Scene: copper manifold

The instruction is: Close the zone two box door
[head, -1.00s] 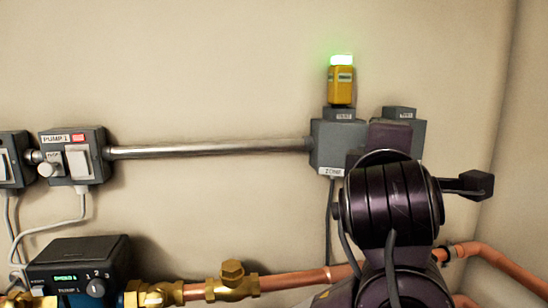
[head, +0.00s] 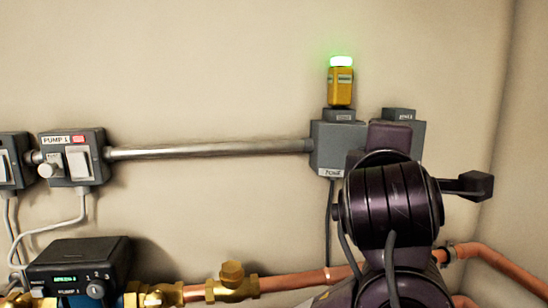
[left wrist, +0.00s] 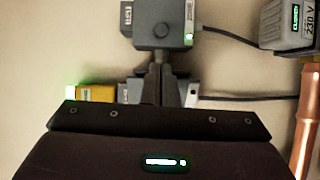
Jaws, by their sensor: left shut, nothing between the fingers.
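Two grey wall boxes sit side by side. The left box (head: 327,148) carries a yellow unit (head: 340,87) with a lit green top. The right box (head: 418,140), likely zone two, is mostly hidden behind my left arm in the head view. The sideways left wrist view shows that right box (left wrist: 150,32) with a round mark on its face, a small green light and labels too blurred to read. My left gripper (left wrist: 158,70) is shut and empty, its tips close to that box; contact cannot be told. No clear door gap shows. My right gripper is out of view.
A steel conduit (head: 210,149) runs left to the pump 1 switch box (head: 75,157). Copper pipe (head: 295,281) with brass fittings and a pump controller (head: 80,268) lie below. The wrist view shows a grey 230 V unit (left wrist: 287,30) and copper pipe (left wrist: 306,120) at right.

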